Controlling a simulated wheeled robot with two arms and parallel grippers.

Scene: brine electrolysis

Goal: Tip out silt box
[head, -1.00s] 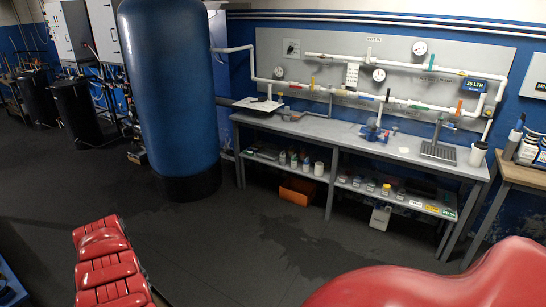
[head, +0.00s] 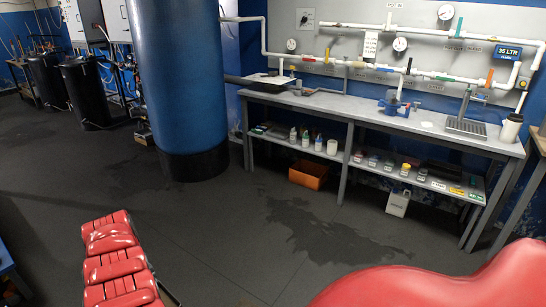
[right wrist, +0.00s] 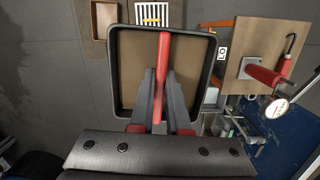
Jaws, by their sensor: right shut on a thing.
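In the right wrist view, the silt box (right wrist: 190,98) is a square dark-rimmed box with flat brown silt inside. A red bar handle (right wrist: 164,60) runs over its middle. My right gripper (right wrist: 160,90) is shut on this handle, its dark fingers on either side of it. The box hangs in front of the wrist. I cannot tell its height above the floor. In the head view only my red arm parts show, at the lower left and lower right. Neither gripper nor the box is visible there, and my left gripper is out of view.
A grate (right wrist: 152,14) and a brown-orange tray (right wrist: 103,20) lie beyond the box. A wooden-topped table (right wrist: 245,40) stands right of it. In the head view are a blue tank (head: 178,80), a grey bench (head: 400,118) and open dark floor with a wet patch (head: 325,228).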

